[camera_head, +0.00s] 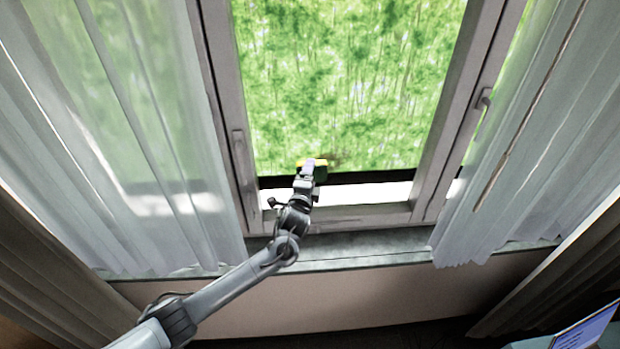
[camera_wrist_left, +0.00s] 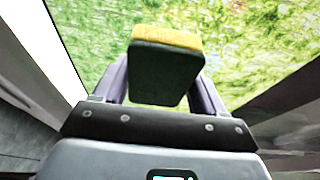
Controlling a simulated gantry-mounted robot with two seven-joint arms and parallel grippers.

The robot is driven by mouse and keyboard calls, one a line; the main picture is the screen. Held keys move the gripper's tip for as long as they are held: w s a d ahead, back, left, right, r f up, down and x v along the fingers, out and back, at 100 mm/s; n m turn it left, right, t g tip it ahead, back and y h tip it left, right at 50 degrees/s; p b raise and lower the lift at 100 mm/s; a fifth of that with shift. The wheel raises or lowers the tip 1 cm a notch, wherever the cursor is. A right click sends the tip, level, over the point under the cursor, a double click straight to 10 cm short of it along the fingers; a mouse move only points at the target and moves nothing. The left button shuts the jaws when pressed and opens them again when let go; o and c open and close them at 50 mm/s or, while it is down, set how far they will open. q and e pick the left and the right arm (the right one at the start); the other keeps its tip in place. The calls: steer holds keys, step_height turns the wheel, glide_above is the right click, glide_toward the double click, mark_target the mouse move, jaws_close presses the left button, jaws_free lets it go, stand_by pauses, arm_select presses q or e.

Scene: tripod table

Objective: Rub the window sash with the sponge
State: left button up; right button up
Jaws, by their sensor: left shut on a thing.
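The sponge, yellow on one side and dark green on the other, shows large in the left wrist view (camera_wrist_left: 166,72). In the head view the sponge (camera_head: 318,163) is a small yellow patch at the lower part of the window opening. My left gripper (camera_head: 308,172) is shut on it; its two fingers (camera_wrist_left: 166,85) flank the sponge in the wrist view. The window sash (camera_head: 345,214) is a grey-brown frame around the opening, and the gripper is in front of its lower part. I cannot tell whether the sponge touches the sash. My right gripper is not in view.
Sheer white curtains hang at the left (camera_head: 130,150) and right (camera_head: 530,130) of the window. A grey sill (camera_head: 370,250) runs below it. A handle (camera_head: 484,98) sits on the right frame. A screen-like object (camera_head: 585,328) is at the lower right corner.

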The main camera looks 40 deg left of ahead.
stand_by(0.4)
arm_select(q)
steer(key=shift+w+a+b, duration=0.6)
steer(key=shift+w+a, duration=0.2)
stand_by(0.4)
steer(key=shift+d, duration=0.1)
